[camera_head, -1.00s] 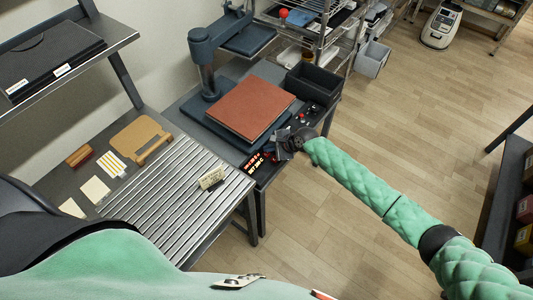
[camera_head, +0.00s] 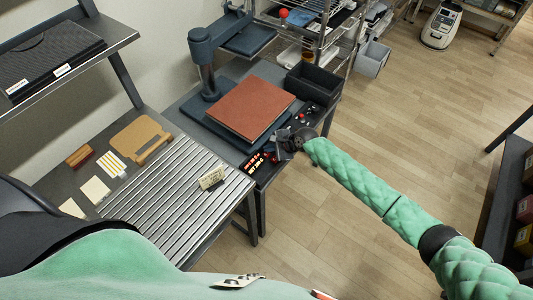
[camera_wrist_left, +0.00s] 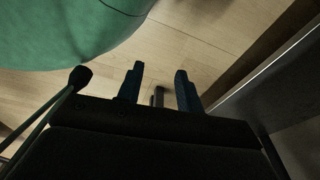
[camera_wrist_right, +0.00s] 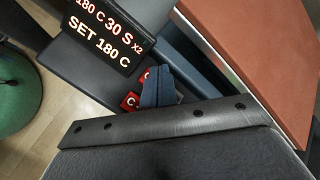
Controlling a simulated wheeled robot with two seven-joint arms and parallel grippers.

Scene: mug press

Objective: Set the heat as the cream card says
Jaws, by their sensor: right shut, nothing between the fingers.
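The cream card (camera_head: 211,178) stands on the slatted metal top in the head view; its print is too small to read. The press's dark display (camera_head: 256,161) sits at the press's front edge. In the right wrist view the display (camera_wrist_right: 103,32) reads "180 C 30 S x2" and "SET 180 C". My right gripper (camera_head: 284,144) is shut and empty at the control panel. Its blue fingers (camera_wrist_right: 157,85) are beside two red buttons marked C, partly hiding them; contact is unclear. The nearer button (camera_wrist_right: 130,101) shows best. My left gripper (camera_wrist_left: 160,80) is open and empty above the floor.
The heat press has a red-brown pad (camera_head: 252,107) and a raised arm at the back. A black bin (camera_head: 313,83) stands behind the controls, near other small knobs. Cream sheets, a striped sheet (camera_head: 112,163) and a tan board (camera_head: 140,138) lie at left.

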